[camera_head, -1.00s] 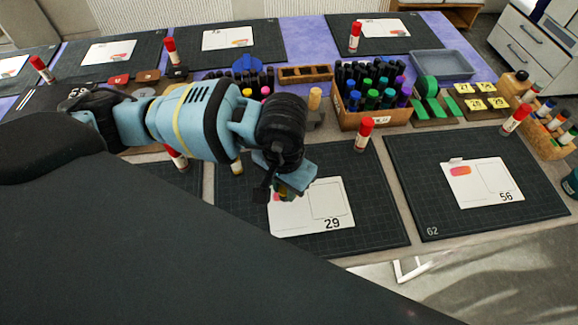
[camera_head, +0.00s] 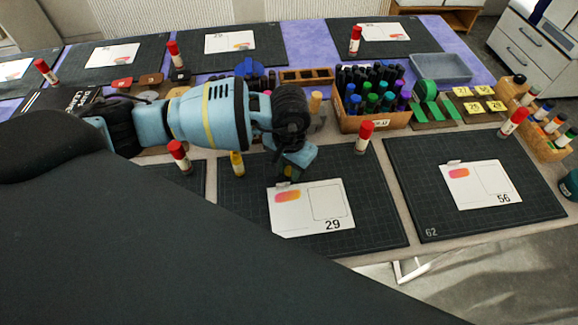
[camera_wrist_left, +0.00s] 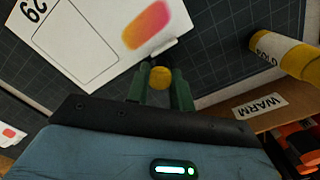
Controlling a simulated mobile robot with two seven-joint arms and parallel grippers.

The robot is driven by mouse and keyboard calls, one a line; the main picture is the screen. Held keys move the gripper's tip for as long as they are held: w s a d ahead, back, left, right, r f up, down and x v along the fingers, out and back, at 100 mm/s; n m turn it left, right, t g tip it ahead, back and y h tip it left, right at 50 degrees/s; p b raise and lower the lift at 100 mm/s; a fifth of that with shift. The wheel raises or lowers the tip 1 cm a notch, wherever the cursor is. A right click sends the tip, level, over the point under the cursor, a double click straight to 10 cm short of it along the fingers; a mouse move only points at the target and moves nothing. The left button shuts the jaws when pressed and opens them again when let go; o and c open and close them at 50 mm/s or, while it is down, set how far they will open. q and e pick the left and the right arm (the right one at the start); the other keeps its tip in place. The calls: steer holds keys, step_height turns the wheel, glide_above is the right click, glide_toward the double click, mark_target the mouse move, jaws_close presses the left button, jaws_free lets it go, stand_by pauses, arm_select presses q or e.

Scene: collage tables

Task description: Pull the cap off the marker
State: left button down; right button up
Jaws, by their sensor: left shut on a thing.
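My left gripper (camera_head: 287,172) is above the upper left edge of the white card marked 29 (camera_head: 318,210) in the head view. In the left wrist view the green fingers of my left gripper (camera_wrist_left: 160,90) are shut on a yellow, round-ended thing (camera_wrist_left: 160,76), likely the marker seen end-on. Its cap and the rest of its length are hidden, so I cannot tell whether it is capped. The card (camera_wrist_left: 95,35) lies beyond the fingertips, with a pink-orange patch on it. My right gripper is in neither view.
A yellow tube labelled GOLD (camera_wrist_left: 285,55) stands beside the gripper; it also shows in the head view (camera_head: 237,163). A box labelled WARM (camera_wrist_left: 235,120) is close by. A wooden box of markers (camera_head: 365,121) and a red-capped tube (camera_head: 362,140) stand behind the mat (camera_head: 375,225).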

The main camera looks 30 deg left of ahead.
mark_target(289, 170)
arm_select(q)
steer(key=shift+f, duration=0.1)
steer(key=shift+f, duration=0.1)
steer(key=c, duration=1.2)
jaws_free()
steer(key=shift+r, duration=0.2)
step_height(289, 170, up, 12)
steer(key=shift+b, duration=0.3)
